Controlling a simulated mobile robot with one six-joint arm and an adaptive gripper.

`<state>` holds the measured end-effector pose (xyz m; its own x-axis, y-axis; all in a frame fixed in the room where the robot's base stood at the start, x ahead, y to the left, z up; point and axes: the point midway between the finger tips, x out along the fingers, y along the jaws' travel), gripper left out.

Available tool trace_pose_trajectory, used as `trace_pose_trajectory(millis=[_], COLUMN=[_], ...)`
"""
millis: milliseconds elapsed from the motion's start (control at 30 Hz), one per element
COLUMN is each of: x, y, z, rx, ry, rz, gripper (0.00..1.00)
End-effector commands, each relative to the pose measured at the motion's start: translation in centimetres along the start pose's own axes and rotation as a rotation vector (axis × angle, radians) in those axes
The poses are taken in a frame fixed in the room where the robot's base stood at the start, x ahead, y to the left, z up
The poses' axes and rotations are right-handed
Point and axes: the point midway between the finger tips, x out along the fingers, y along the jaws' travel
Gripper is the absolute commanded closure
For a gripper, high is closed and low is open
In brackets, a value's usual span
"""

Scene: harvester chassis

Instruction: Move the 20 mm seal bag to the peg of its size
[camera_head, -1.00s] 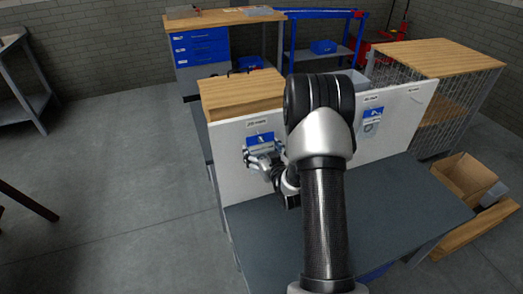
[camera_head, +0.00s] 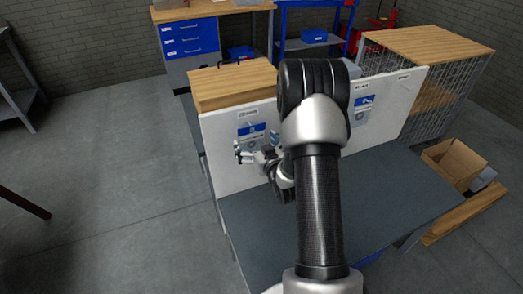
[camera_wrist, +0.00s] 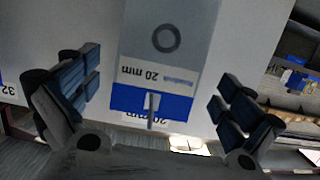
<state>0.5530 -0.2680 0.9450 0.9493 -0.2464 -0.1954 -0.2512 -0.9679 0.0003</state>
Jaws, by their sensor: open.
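The 20 mm seal bag (camera_wrist: 165,60) shows upside down in the wrist view, clear with a grey ring and a blue header. It hangs by the header on a peg (camera_wrist: 152,110), over a partly covered "20 mm" label (camera_wrist: 145,143). In the head view the bag (camera_head: 252,138) hangs at the left of the white board (camera_head: 222,165), below a label (camera_head: 248,113). My gripper (camera_wrist: 158,105) is open, with a finger on each side of the bag and a gap to it. In the head view my gripper (camera_head: 257,156) is just in front of the bag's lower part.
Another blue-headed bag (camera_head: 363,108) hangs farther right on the board. My arm hides the board's middle. A "32" label (camera_wrist: 8,88) shows at the wrist view's left edge. The grey tabletop (camera_head: 390,200) below is clear. A cardboard box (camera_head: 455,163) stands at the right.

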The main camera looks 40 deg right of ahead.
Motion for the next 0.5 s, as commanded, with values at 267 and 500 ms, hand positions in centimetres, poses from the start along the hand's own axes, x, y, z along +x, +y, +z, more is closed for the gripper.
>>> trace_pose_trajectory(millis=[267, 500], x=[-6.1, -9.6], y=[0.2, 0.1], z=[0.0, 0.0], rx=[0.001, 0.001], ry=[-0.001, -0.001], rz=[0.004, 0.003], gripper=[0.0, 0.0])
